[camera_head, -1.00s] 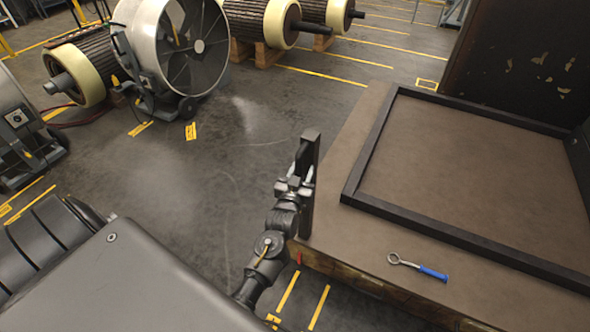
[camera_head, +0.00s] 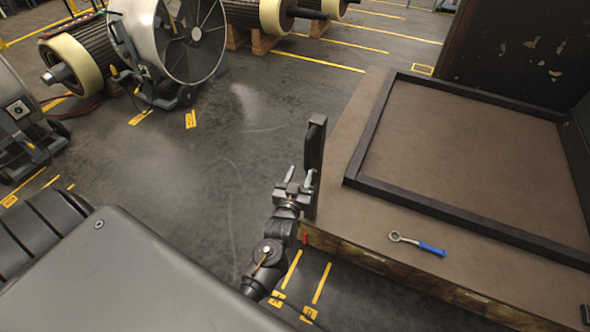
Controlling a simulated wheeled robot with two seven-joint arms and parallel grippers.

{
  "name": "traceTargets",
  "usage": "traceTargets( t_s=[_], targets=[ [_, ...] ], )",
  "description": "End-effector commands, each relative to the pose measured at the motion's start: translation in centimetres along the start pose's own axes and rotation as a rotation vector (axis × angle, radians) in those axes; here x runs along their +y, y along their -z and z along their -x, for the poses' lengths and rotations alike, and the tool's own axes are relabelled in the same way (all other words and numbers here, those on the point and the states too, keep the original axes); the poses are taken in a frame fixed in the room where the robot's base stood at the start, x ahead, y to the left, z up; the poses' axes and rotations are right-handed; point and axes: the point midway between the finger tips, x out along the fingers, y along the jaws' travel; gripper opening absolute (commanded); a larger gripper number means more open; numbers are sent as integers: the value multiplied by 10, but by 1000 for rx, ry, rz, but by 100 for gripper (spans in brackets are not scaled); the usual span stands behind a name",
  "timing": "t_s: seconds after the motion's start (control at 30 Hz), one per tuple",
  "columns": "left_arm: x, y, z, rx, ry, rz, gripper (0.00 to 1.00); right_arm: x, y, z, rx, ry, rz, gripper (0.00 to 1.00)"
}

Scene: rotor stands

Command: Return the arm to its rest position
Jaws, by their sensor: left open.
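My left gripper (camera_head: 299,178) is near the middle of the head view, with its two fingers pointing up and apart. It is open and I see nothing held between the fingers. It is beside a dark upright bar (camera_head: 317,160) at the left edge of the brown-topped workbench (camera_head: 345,225). I cannot tell whether the gripper touches the bar. My left arm (camera_head: 268,255) reaches up to it from the bottom of the view. My right gripper is not in view.
A blue-handled wrench (camera_head: 418,243) lies on the bench in front of a black raised frame (camera_head: 440,205). A large fan (camera_head: 185,40) and rotors (camera_head: 75,60) on stands are at the back left. The grey floor left of my gripper is clear.

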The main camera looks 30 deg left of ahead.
Motion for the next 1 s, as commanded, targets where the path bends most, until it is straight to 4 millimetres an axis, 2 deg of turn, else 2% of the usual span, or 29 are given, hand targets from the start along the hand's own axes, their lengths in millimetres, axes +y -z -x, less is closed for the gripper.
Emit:
traceTargets(
  t_s=[0.23,0.57,0.67,0.77,0.87,1.0],
  targets=[
    [-6,0,3,0,11,0,41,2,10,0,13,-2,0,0],
    [-6,-1,3,-1,10,-1,41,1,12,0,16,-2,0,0],
    [-2,-14,6,-30,-5,-7,41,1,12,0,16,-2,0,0],
    [7,-53,15,-113,-47,-25,41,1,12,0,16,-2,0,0],
    [18,-116,38,-251,-111,-54,41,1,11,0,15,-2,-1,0],
    [23,-216,94,-487,-205,-106,41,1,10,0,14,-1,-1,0]
  ],
)
